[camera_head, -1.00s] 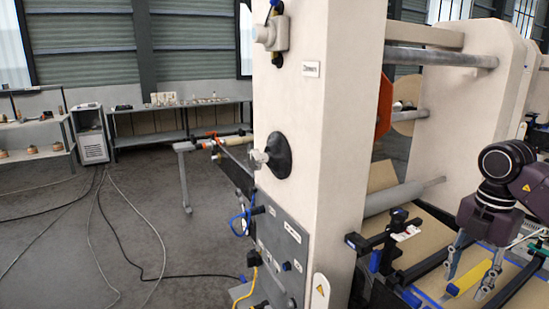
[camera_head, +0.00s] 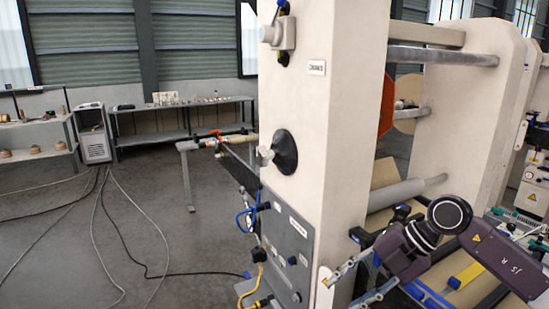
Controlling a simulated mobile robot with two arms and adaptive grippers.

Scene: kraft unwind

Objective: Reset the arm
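My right arm comes in from the right edge, with a dark purple-grey link and a round black joint. My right gripper (camera_head: 340,290) is at the bottom, right of centre, pointing left. Its two grey fingers are spread apart and nothing shows between them. They are in front of the lower part of the cream machine frame (camera_head: 335,150); I cannot tell whether they touch it. My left gripper is not in view.
A grey roller (camera_head: 397,194) and black rails are close behind the arm. A grey control panel (camera_head: 286,245) is on the frame's left side. Cables cross the otherwise open floor (camera_head: 60,240) at left.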

